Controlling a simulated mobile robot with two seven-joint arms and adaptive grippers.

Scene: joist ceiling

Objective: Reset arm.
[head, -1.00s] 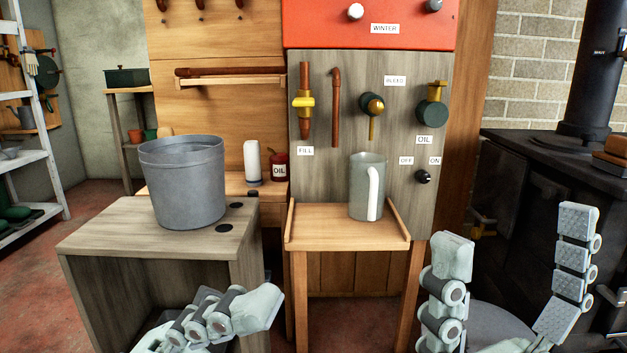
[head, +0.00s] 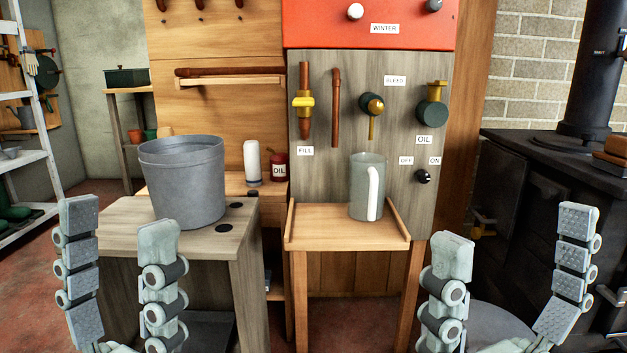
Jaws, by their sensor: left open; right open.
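My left gripper (head: 118,228) stands upright at the lower left with its fingers spread apart and nothing between them. It is in front of the grey wooden bench. My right gripper (head: 512,228) stands upright at the lower right, also spread and empty, in front of the black stove. Both grippers point up and look much alike in pose. Their wrists and arms are mostly cut off by the bottom edge of the picture.
A grey metal bucket (head: 183,185) stands on the grey bench (head: 120,222). A grey jug (head: 367,185) with a white handle stands on a small wooden shelf (head: 330,232) below the valve panel (head: 400,130). The black stove (head: 505,165) is at the right.

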